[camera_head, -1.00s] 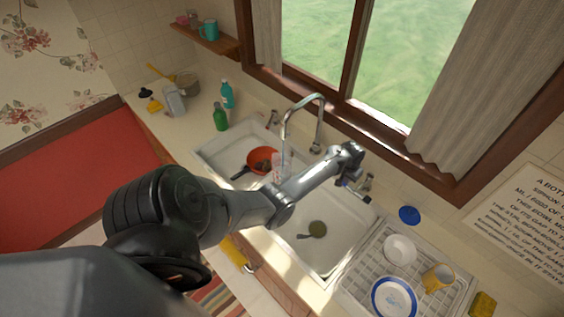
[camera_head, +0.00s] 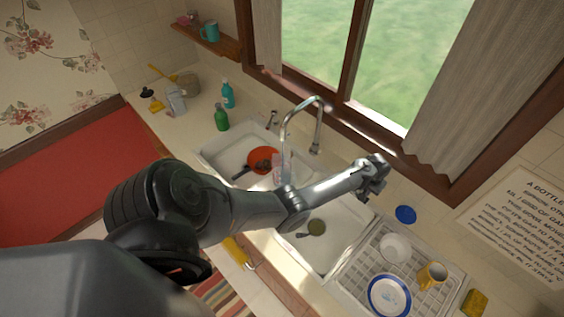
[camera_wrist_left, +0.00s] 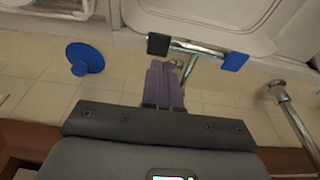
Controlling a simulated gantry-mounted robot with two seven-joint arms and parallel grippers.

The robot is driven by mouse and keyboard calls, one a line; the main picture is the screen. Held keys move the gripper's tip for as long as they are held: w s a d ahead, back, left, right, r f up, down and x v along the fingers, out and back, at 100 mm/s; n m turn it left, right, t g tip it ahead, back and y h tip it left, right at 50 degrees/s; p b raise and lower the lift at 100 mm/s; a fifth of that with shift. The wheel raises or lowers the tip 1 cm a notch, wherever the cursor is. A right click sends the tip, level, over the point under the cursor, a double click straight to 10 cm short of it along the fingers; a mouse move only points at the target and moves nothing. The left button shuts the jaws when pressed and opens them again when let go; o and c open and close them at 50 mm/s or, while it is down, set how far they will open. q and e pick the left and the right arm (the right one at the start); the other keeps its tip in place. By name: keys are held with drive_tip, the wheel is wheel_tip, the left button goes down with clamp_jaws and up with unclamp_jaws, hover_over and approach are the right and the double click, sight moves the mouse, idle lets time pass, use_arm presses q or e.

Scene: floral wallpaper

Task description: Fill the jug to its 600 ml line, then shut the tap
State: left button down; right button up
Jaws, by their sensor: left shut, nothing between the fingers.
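The clear jug (camera_head: 281,168) stands under the tap's spout in the head view. My arm hides its lower part, and its water level and 600 ml line cannot be made out. The curved chrome tap (camera_head: 319,125) rises behind the sink; whether water runs is unclear. In the left wrist view, a chrome cross-handle (camera_wrist_left: 201,49) has one black end and one blue end. My left gripper (camera_head: 377,176) is shut and empty. In the left wrist view its fingertips (camera_wrist_left: 164,66) are close to the handle near the black end; contact cannot be told. My right gripper is not in view.
Another tap handle (camera_head: 272,119) is left of the spout. A blue stopper (camera_head: 405,214) lies on the counter beside a dish rack (camera_head: 345,283) with dishes.

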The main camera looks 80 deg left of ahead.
sight(367, 200)
use_arm(q)
drive_tip(key=shift+w+d, duration=0.4)
drive_tip(key=shift+d, duration=0.2)
drive_tip(key=shift+f, duration=0.1)
drive_tip(key=shift+f+b, duration=1.4)
drive_tip(key=shift+f, duration=0.5)
idle(5.4)
